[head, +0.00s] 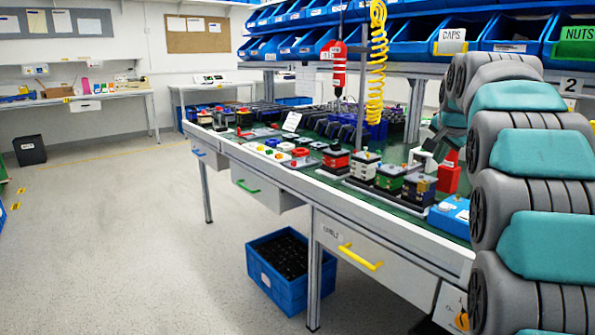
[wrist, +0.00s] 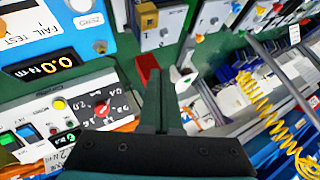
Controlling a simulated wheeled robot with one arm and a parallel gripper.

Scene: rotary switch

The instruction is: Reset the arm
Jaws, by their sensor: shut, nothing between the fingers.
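In the wrist view, a red rotary knob (wrist: 102,108) sits on a pale panel (wrist: 90,84) with printed marks around it. My gripper (wrist: 156,78) is shut and empty, its dark fingers to the right of the knob and apart from it in the picture. In the head view, my gripper (head: 424,160) is small and partly hidden, above the right end of the green-topped bench (head: 318,180). I cannot make out the rotary knob in the head view.
A blue tester (wrist: 62,38) with a lit display stands beside the panel. A coiled yellow hose (head: 377,60) hangs above.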

